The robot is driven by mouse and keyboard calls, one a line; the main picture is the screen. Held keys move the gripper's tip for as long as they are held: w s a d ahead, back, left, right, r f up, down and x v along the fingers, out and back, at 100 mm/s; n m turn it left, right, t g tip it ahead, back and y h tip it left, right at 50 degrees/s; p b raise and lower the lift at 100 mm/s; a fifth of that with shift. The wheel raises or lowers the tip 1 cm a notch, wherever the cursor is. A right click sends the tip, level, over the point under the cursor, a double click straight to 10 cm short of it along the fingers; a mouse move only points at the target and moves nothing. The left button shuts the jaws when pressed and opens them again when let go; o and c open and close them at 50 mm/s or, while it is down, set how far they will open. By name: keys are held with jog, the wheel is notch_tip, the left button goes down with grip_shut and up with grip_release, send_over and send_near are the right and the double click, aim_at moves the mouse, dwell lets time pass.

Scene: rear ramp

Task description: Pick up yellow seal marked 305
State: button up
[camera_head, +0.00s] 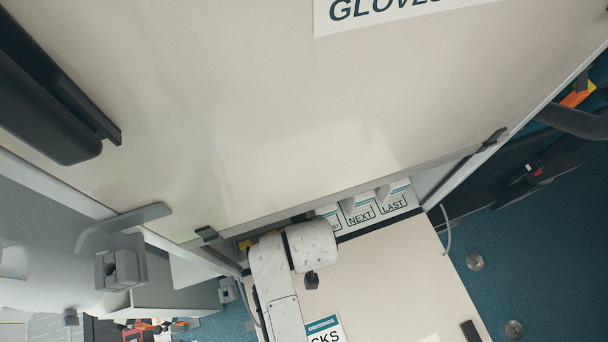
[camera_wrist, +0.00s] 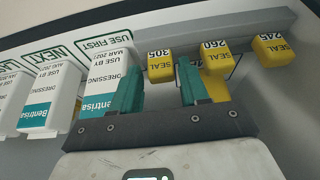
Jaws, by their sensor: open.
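The yellow seal marked 305 (camera_wrist: 160,66) is a small block with dark lettering that reads upside down in the wrist view. It sits at the shelf's back strip. My gripper (camera_wrist: 159,80) is open, with one teal finger on either side of the seal's position in the picture. The seal shows in the gap near the fingertips; I cannot tell whether it lies between them or just beyond. Yellow seals marked 260 (camera_wrist: 214,55) and 245 (camera_wrist: 270,48) sit to its right. In the head view the gripper is hidden by the cabinet and my arm.
Dressing boxes (camera_wrist: 106,64) stand close on the left, one by the left finger. More yellow shows behind the right finger.

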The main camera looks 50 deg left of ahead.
jog(key=shift+w+a+f, duration=0.1)
jog(key=shift+a+f, duration=0.1)
jog(key=shift+f, duration=0.5)
jog(key=shift+c, duration=0.2)
jog(key=c, duration=0.7)
jog(key=shift+o, duration=0.2)
